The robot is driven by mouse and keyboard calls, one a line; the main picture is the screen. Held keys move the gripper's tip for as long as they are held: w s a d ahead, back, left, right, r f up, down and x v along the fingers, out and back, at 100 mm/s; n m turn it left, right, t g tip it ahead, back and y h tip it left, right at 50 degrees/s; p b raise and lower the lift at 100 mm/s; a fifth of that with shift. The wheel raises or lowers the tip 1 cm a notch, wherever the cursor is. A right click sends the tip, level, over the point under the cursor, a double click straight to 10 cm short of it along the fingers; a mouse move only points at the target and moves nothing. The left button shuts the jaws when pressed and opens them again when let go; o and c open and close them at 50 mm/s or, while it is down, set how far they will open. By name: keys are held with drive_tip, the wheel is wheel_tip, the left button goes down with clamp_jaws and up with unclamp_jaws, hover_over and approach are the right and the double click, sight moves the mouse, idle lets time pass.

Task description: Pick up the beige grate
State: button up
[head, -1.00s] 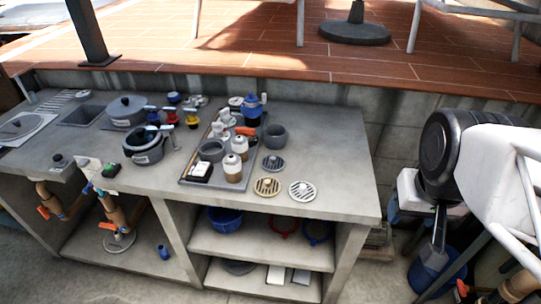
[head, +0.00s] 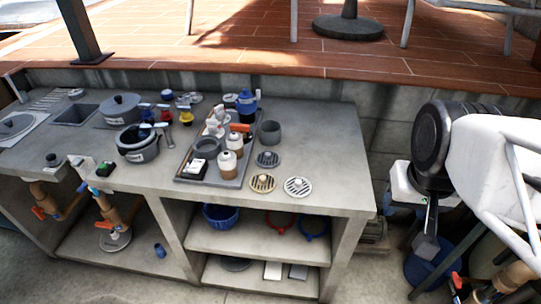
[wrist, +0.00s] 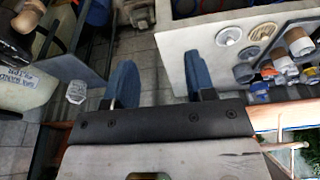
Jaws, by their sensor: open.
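The beige grate (head: 262,183) lies flat on the counter's front right part in the head view, a round slatted disc with a small knob. A white grate (head: 298,187) lies to its right and a dark grey grate (head: 267,159) behind it. In the wrist view the beige grate (wrist: 262,31) is at the upper right, beside the white grate (wrist: 228,36). My gripper (wrist: 160,78) is open, with two blue-grey fingers apart and nothing between them. It is off the counter's edge, away from the beige grate.
A grey tray (head: 181,176) with jars and bottles stands left of the grates. A grey cup (head: 270,133) stands behind them. Pots (head: 137,143) are further left. Shelves below hold a blue basket (head: 221,217). The counter (head: 335,170) is clear right of the grates.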

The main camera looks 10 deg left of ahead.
drive_tip(key=w+a+m, duration=0.4)
drive_tip(key=w+a, duration=0.1)
drive_tip(key=w, duration=0.3)
drive_tip(key=m+g+h, duration=0.1)
drive_tip(key=m+g, duration=0.1)
drive_tip(key=m, duration=0.9)
hover_over(263, 177)
drive_tip(key=f, duration=1.4)
drive_tip(key=shift+s+a, duration=0.15)
drive_tip(key=shift+s, duration=0.15)
drive_tip(key=shift+w+a+f, duration=0.1)
drive_tip(key=shift+a+f, duration=0.15)
drive_tip(key=shift+a, duration=0.05)
drive_tip(key=shift+f, duration=0.1)
drive_tip(key=shift+d+f, duration=0.15)
drive_tip(key=shift+f, duration=1)
drive_tip(key=shift+f, duration=0.1)
